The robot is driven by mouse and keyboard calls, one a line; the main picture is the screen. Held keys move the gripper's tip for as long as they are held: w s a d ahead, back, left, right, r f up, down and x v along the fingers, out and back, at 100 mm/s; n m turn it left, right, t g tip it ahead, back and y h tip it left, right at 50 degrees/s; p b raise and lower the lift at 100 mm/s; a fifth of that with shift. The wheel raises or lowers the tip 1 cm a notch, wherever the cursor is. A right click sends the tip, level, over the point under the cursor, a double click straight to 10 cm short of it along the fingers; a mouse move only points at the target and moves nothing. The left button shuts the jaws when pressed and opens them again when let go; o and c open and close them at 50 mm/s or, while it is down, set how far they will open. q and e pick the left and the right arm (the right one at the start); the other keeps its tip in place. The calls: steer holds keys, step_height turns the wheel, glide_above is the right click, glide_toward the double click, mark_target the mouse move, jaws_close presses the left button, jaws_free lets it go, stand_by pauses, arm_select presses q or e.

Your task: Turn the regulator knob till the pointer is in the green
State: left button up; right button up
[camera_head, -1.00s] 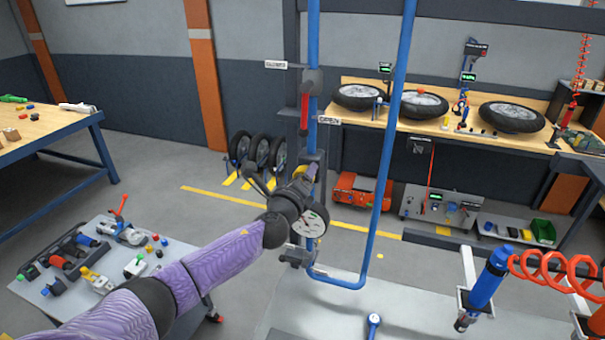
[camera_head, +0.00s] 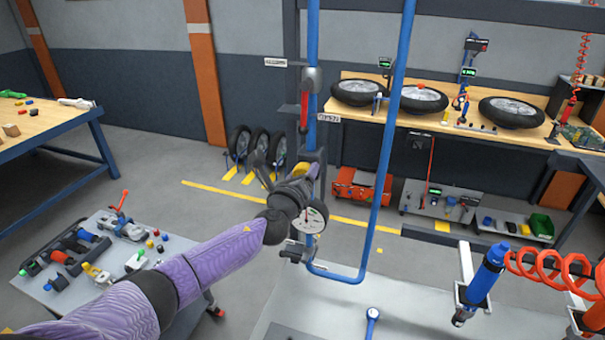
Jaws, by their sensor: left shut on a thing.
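The regulator hangs on the blue air pipe (camera_head: 350,276) in the middle of the camera_head view. Its round white gauge (camera_head: 311,217) faces me, with a small green mark near its upper right; the pointer is too small to read surely. My left arm comes in from the lower left, and my left gripper (camera_head: 296,184) is at the regulator just above the gauge. The gripper is shut on the regulator knob, which is mostly hidden behind the hand. My right gripper is not in view.
A red-handled valve (camera_head: 305,108) sits on the pipe above the regulator. A tool cart (camera_head: 45,292) stands at lower left. A blue air tool (camera_head: 484,277) with an orange coiled hose is at right. A bench with wheels (camera_head: 455,143) stands behind.

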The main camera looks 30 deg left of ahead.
arm_select(q)
steer(key=shift+f, duration=0.15)
steer(key=o, duration=1.3)
steer(key=shift+s, duration=0.1)
steer(key=shift+s+d, duration=0.1)
steer(key=shift+s, duration=0.2)
steer(key=v, duration=0.9)
steer(key=shift+s, duration=0.1)
